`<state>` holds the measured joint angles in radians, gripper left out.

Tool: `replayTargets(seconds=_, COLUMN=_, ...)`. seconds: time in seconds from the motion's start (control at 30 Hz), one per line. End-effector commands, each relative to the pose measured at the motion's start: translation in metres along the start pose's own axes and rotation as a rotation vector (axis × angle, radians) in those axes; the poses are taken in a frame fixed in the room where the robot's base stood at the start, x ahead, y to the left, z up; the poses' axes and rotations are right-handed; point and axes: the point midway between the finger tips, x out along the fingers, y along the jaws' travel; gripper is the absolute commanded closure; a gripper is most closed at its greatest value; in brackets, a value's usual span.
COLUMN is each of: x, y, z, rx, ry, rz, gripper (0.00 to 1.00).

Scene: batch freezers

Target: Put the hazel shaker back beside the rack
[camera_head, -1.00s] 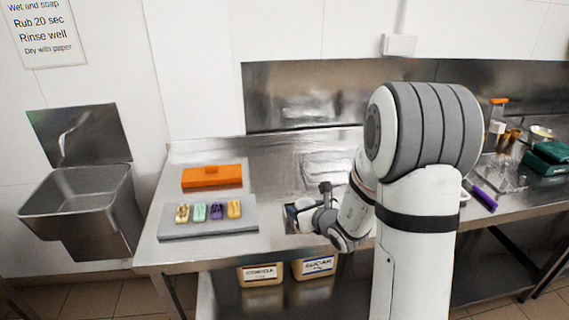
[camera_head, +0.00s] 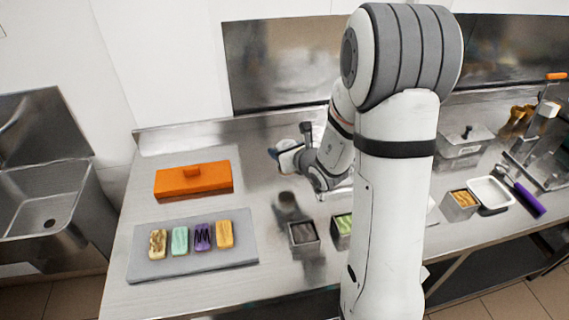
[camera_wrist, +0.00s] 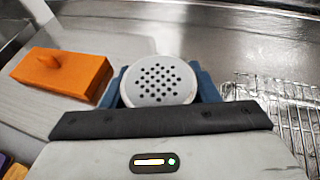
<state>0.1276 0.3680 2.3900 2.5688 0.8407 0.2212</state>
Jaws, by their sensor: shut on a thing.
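My gripper (camera_head: 279,153) is shut on the shaker, whose round, pale perforated lid (camera_wrist: 160,82) shows between the blue fingers in the wrist view. The lid faces the wrist camera; the shaker's body is hidden below it, so its hazel colour cannot be told. In the head view my gripper is over the steel counter, right of the orange-lidded box. The wire rack (camera_wrist: 282,105) lies to the right of the shaker in the wrist view; in the head view my arm hides most of it.
An orange box (camera_head: 193,180) and a grey board (camera_head: 150,262) with several coloured bars are on the left. Small topping tubs (camera_head: 304,233) stand near the front edge. A white tray (camera_head: 489,194) and a purple-handled tool (camera_head: 529,201) are on the right.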

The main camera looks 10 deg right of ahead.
Motion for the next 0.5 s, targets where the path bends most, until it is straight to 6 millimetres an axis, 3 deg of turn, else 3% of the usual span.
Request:
replayTargets(seconds=0.33, x=-0.0017, y=-0.007, z=-0.0003, rx=0.005, ry=-0.001, rz=-0.013, gripper=0.7)
replayTargets(seconds=0.5, x=0.0065, y=-0.0078, z=0.007, rx=-0.013, ry=-0.005, rz=0.022, gripper=0.7)
